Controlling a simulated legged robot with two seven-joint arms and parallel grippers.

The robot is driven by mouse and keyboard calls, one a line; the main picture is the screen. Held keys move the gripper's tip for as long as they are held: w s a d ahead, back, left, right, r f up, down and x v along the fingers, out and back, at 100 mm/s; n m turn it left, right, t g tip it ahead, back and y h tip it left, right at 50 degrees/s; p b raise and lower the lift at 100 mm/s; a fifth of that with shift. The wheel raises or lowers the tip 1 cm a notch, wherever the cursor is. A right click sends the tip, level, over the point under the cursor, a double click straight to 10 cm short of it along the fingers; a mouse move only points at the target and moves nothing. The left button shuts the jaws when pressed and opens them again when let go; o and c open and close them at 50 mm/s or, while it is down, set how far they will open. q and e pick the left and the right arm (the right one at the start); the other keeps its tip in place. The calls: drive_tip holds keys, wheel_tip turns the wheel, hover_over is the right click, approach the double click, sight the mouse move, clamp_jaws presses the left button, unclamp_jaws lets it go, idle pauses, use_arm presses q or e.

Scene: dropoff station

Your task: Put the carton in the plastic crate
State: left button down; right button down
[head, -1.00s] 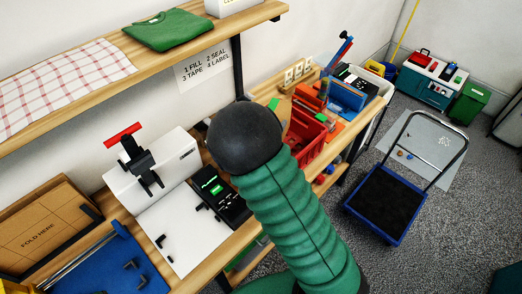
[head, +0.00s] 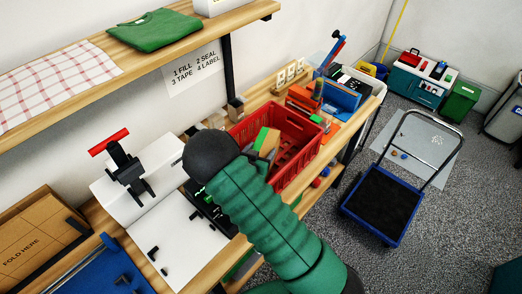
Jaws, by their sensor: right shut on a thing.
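The red plastic crate (head: 297,171) stands on the bench at the centre of the head view, open side up. The carton (head: 269,142), brown with green on it, shows over the crate's left part, within its opening. My right arm comes in from the bottom with a green sleeve and a black rounded joint, and covers the crate's near left corner. My right gripper is mostly hidden behind this arm, at the carton, and is shut on it. I cannot tell whether the carton touches the crate floor. My left gripper is not in view.
A white press with a red handle (head: 110,142) and a dark keypad device stand left of the crate. Orange and blue items (head: 341,94) crowd the bench right of it. A shelf (head: 140,64) overhangs the back. A blue cart (head: 384,203) stands on the floor.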

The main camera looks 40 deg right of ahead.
drive_tip(key=shift+c, duration=1.2)
unclamp_jaws()
drive_tip(key=v, duration=1.2)
drive_tip(key=shift+b, duration=0.35)
